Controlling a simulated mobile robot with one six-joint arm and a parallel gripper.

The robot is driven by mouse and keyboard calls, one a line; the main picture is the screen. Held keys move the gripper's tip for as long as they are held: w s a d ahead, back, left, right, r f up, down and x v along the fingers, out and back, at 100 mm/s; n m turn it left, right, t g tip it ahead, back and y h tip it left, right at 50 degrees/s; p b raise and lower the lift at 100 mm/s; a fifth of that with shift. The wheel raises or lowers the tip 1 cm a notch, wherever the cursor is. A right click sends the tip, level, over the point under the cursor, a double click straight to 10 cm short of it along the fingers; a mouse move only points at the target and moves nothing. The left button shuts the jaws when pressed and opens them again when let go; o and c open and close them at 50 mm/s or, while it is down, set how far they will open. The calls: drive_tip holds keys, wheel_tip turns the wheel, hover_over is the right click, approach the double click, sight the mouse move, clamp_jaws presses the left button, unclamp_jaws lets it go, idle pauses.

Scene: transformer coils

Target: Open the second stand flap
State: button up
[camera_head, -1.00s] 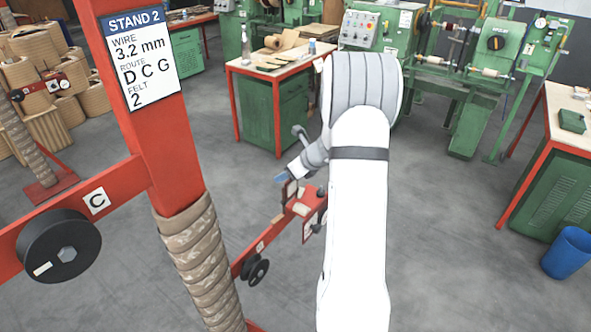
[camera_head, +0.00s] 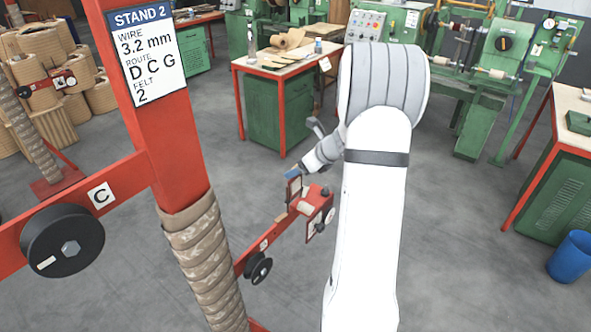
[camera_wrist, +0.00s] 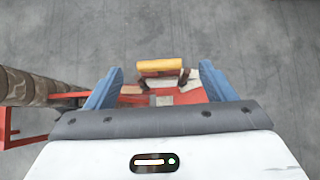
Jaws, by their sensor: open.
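Stand 2 is a red post (camera_head: 172,150) with a white sign (camera_head: 147,60) reading STAND 2, wire 3.2 mm, route D C G, felt 2. A red clamp unit (camera_head: 318,195) sits at the end of its low arm, and it also shows in the wrist view (camera_wrist: 190,96). My gripper (camera_head: 293,173) is at this unit in the head view. In the wrist view my gripper (camera_wrist: 160,85) is open, with blue fingers on both sides of the unit. A yellow bar (camera_wrist: 160,64) lies across the unit between the fingertips. I cannot tell whether this is the flap or whether the fingers touch it.
A black roller (camera_head: 62,242) marked C and a smaller black wheel (camera_head: 258,268) sit on the stand's arms. A wrapped column (camera_head: 207,265) stands close left of my arm. A green bench (camera_head: 275,112) is behind. The grey floor around is mostly clear.

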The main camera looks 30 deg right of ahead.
drive_tip(key=shift+v, duration=1.7)
drive_tip(key=shift+a+r, duration=0.1)
